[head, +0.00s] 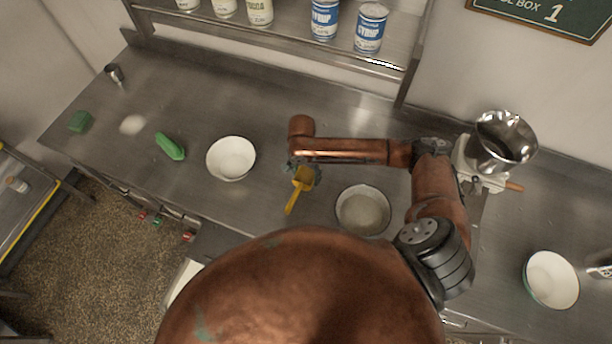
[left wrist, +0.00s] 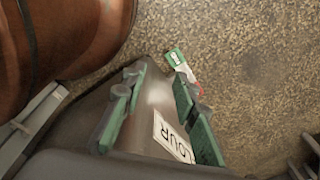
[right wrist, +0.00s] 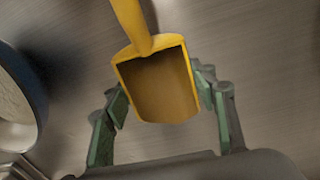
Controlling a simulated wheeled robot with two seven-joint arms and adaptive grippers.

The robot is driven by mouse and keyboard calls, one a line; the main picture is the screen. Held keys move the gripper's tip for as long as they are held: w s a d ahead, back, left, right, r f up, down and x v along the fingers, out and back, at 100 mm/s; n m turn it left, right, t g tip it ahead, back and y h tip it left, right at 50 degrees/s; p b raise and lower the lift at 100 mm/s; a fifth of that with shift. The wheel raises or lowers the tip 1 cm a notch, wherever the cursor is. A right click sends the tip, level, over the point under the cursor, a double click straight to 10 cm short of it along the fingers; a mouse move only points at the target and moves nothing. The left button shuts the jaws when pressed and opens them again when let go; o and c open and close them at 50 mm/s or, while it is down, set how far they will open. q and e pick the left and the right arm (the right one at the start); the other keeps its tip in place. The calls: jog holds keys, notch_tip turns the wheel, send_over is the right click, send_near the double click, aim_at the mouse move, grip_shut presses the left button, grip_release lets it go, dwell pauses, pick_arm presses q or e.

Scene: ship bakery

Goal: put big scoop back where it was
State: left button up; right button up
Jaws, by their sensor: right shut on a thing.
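The yellow scoop (head: 298,192) is over the steel counter, between the white bowl and the bowl of pale powder. My right gripper (head: 304,172) is shut on the scoop's body, with the handle pointing toward the counter's front edge. In the right wrist view the scoop (right wrist: 158,85) sits between the two green-padded fingers of the right gripper (right wrist: 165,95), its open, empty-looking hollow facing the camera. The left gripper is not visible in the head view.
A bowl of pale powder (head: 362,211) stands right of the scoop, an empty white bowl (head: 231,158) left. A green object (head: 170,147), a scale with a metal pan (head: 503,142) and another bowl (head: 551,279) are on the counter. Cans (head: 370,28) line the shelf.

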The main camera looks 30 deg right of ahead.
jog(key=shift+f, duration=0.7)
dwell(0.4)
jog(key=o, duration=1.5)
